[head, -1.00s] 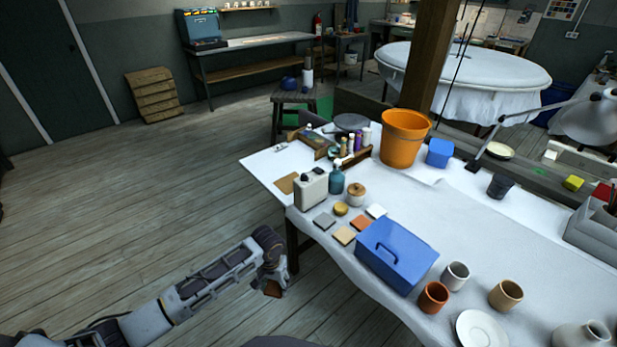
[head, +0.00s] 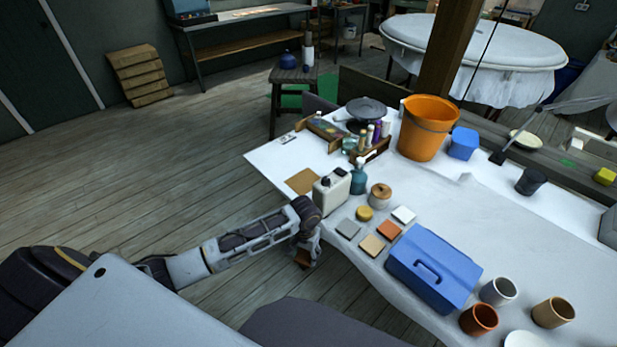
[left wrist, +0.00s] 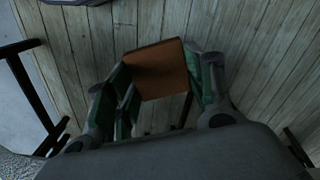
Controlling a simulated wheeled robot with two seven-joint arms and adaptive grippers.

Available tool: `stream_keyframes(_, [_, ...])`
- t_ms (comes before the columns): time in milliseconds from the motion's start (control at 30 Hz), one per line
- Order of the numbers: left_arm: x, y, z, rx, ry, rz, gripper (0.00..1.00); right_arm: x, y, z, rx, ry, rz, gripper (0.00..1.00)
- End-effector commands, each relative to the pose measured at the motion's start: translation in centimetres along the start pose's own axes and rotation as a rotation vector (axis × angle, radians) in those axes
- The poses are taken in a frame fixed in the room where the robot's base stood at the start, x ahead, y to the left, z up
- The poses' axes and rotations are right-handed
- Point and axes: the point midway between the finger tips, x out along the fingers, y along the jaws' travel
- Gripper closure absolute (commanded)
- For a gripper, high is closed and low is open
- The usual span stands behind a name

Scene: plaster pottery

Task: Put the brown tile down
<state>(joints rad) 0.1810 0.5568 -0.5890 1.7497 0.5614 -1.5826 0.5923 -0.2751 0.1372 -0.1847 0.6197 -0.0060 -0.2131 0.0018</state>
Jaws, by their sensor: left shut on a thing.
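The brown tile (left wrist: 158,69) is between the fingers of my left gripper (left wrist: 160,85) in the left wrist view, with bare floor behind it. In the head view my left gripper (head: 306,254) is shut on the brown tile (head: 303,259), beside the table's near left edge and over the floor. Only a small part of the tile shows there. Grey (head: 347,229), tan (head: 372,245), orange (head: 389,230) and white (head: 403,215) tiles lie on the white-covered table (head: 520,255). My right gripper is not in view.
A blue toolbox (head: 450,262) stands right of the tiles. A cream canister (head: 331,192), a teal bottle (head: 358,181) and a lidded jar (head: 380,195) stand behind them. A flat brown sheet (head: 302,181) lies near the far left corner. Cups stand at the front right.

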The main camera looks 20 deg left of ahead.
Motion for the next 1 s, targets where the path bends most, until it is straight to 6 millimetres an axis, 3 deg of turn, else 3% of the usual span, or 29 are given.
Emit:
stream_keyframes(567, [-0.02, 0.01, -0.01, 0.000, 0.000, 0.000, 0.72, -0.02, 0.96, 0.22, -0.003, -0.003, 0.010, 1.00])
stream_keyframes(1000, [-0.85, 0.07, -0.23, 0.004, 0.005, -0.002, 0.72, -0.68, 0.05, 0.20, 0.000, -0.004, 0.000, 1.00])
